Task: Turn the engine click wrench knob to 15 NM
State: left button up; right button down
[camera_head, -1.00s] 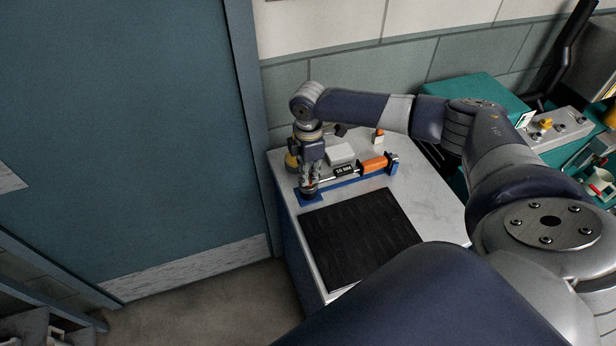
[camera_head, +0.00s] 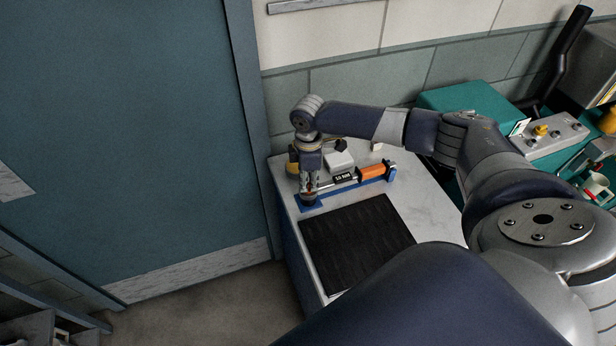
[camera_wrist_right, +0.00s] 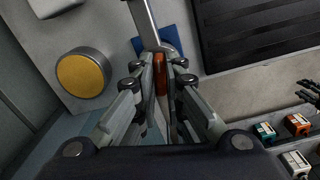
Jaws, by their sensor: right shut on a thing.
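The click wrench lies on a blue holder (camera_head: 350,188) on the light worktop, with its orange handle (camera_head: 370,172) to the right. A black label (camera_head: 343,178) on it carries an NM value that is too small to read surely. Its silver shaft (camera_wrist_right: 143,18) runs to a rounded head at the left end. My right gripper (camera_head: 309,190) points down over that end. In the right wrist view the fingers (camera_wrist_right: 162,70) are shut on an orange-red knob (camera_wrist_right: 161,80) by the head; the fingers partly hide it. My left gripper is out of view.
A black ribbed mat (camera_head: 358,243) lies in front of the wrench. A white block (camera_head: 339,161) stands behind it. A round yellow-topped part (camera_wrist_right: 82,76) is close beside the gripper. A blue door (camera_head: 120,130) is to the left, and teal equipment (camera_head: 475,105) is at the right.

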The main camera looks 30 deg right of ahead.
dwell(0.4)
jog(key=shift+r+m+p, duration=0.1)
jog(key=shift+m+p, duration=0.4)
jog(key=shift+p, duration=0.05)
jog(key=shift+m+p, duration=0.7)
jog(key=shift+p, duration=0.1)
jog(key=shift+m, duration=0.3)
